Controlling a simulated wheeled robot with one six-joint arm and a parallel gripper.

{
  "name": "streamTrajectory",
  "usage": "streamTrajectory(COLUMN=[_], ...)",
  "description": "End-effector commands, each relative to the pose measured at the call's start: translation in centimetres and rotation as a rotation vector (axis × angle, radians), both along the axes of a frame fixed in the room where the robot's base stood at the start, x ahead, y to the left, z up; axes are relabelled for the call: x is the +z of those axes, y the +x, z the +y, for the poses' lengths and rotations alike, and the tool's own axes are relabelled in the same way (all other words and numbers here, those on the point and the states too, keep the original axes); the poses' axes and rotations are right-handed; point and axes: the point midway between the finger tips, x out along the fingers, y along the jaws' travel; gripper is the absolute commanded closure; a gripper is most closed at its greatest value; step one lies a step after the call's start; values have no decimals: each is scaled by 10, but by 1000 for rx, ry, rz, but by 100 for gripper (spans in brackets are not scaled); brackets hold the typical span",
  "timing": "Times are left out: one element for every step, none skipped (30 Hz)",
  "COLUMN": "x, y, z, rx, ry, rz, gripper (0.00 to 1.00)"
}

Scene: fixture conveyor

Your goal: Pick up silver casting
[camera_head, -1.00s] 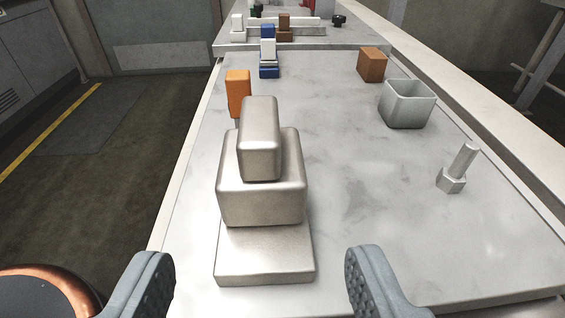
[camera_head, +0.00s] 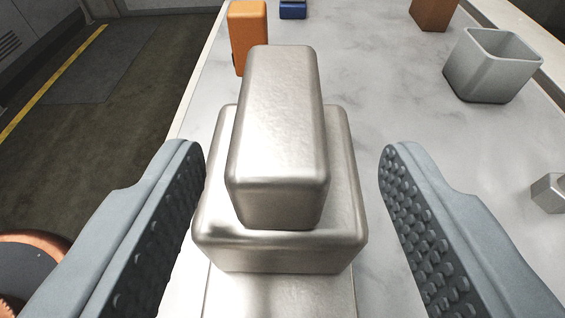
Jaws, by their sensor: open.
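The silver casting (camera_head: 280,135) is a stepped metal piece in the middle of the view. It has a narrow rounded block on top of a wider block, above a flat silver plate (camera_head: 280,297) at the bottom of the picture. I cannot tell whether the plate is part of it or separate. My gripper (camera_head: 292,150) is open, with one finger on each side of the casting. The left finger is close to the wider block, and a wider gap shows on the right. Neither finger clearly touches it.
An orange block (camera_head: 248,35) stands behind the casting to the left. A blue piece (camera_head: 293,9) is at the back. The pale tabletop (camera_head: 400,95) is clear between them.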

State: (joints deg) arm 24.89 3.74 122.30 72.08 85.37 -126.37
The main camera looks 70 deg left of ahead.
Motion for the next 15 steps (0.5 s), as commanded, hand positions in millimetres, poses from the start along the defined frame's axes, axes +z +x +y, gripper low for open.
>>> streamTrajectory(x=[0, -1, -1, -1, -2, -3, -3, -4, -6, -7, -8, -9, -10, -11, -12], y=[0, 0, 1, 1, 1, 2, 2, 3, 4, 4, 5, 6, 8, 9, 10], z=[2, 3, 4, 6, 8, 12, 15, 19, 24, 28, 32, 37, 40, 43, 46], rx=[0, 1, 1, 1, 1, 0, 0, 1, 2, 3, 2, 2, 2, 2, 1], ry=[0, 0, 0, 0, 0, 0, 0, 0, 0, 0, 0, 0, 0, 1, 1], rz=[0, 0, 0, 0, 0, 0, 0, 0, 1, 1, 1, 1, 1, 1, 1], gripper=[44, 44, 44, 44, 44, 44, 44, 44, 44, 44, 44, 44, 44, 44, 44])
